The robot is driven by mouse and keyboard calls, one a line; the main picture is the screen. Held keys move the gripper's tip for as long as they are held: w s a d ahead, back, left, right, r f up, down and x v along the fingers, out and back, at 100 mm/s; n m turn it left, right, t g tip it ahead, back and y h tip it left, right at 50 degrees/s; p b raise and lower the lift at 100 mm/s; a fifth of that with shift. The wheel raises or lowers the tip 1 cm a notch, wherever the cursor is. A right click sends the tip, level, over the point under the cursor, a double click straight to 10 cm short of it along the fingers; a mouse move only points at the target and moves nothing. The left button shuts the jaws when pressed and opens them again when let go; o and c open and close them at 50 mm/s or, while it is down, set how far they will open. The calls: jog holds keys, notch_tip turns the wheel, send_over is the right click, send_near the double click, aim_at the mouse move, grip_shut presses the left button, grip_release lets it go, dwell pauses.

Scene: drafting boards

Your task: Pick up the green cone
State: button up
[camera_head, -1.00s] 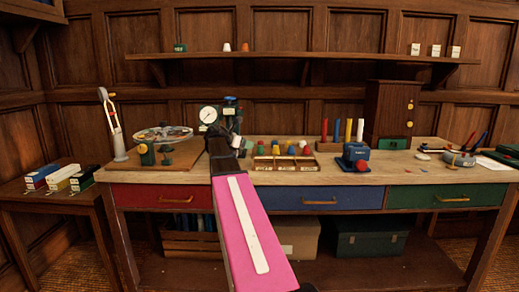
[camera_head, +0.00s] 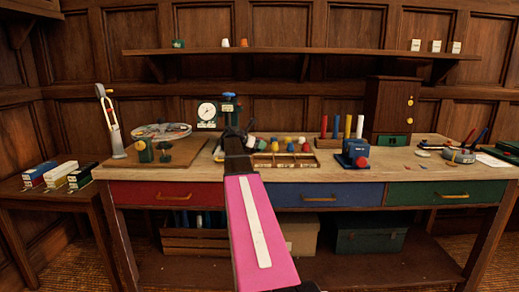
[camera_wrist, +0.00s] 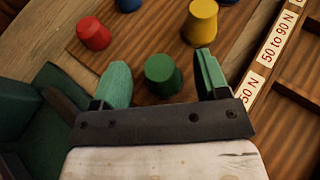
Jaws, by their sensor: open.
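The green cone (camera_wrist: 163,76) shows in the wrist view on a brown wooden surface, a blunt, tapered piece. My gripper (camera_wrist: 160,68) is open, with one green-padded finger on each side of the cone. How far the fingertips are above the surface is hard to tell. In the head view my gripper (camera_head: 238,132) is at the workbench, left of the cone group; I cannot pick out the green cone there.
In the wrist view a red cone (camera_wrist: 94,33) stands upper left and a yellow cone (camera_wrist: 200,24) upper right. A labelled wooden sorting tray (camera_head: 285,162) is on the bench (camera_head: 350,172). A blue device (camera_head: 355,154) stands to its right, a dial gauge (camera_head: 207,112) behind left.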

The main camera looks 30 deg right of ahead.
jog(key=shift+x, duration=0.8)
jog(key=shift+a, duration=0.1)
jog(key=c, duration=1)
jog(key=shift+r, duration=0.1)
